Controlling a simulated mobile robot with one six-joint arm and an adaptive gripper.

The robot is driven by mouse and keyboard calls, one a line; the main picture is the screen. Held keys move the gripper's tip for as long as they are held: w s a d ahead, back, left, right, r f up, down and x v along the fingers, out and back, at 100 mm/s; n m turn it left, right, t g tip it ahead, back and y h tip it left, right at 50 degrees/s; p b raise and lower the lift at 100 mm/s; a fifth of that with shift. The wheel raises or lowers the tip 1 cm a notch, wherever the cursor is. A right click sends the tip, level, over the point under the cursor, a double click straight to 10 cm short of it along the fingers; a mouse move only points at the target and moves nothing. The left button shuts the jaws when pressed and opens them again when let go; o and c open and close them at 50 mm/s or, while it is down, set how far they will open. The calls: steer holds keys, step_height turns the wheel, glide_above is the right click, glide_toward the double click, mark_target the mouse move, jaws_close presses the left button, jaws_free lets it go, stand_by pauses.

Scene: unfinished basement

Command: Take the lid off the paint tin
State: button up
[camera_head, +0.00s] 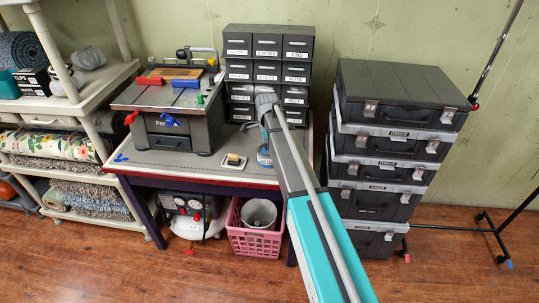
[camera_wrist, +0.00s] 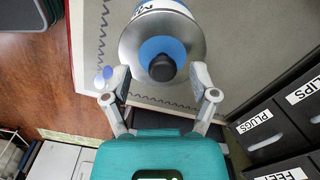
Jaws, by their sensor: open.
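The paint tin (camera_head: 264,157) stands on the workbench in the head view, a small blue and white shape mostly hidden by my arm. In the wrist view the tin (camera_wrist: 165,6) shows at the top with a white and blue label. Its round lid (camera_wrist: 193,35) faces me, silver with a blue centre and a black knob (camera_wrist: 162,67). My gripper (camera_wrist: 160,75) is open, with one finger on each side of the knob. I cannot tell whether the fingers touch the lid.
Stacked dark cases (camera_head: 400,83) stand right of the bench. A pink basket (camera_head: 255,243) is underneath.

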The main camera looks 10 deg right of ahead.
steer(key=shift+f+b, duration=0.4)
steer(key=shift+f, duration=0.25)
steer(key=c, duration=1)
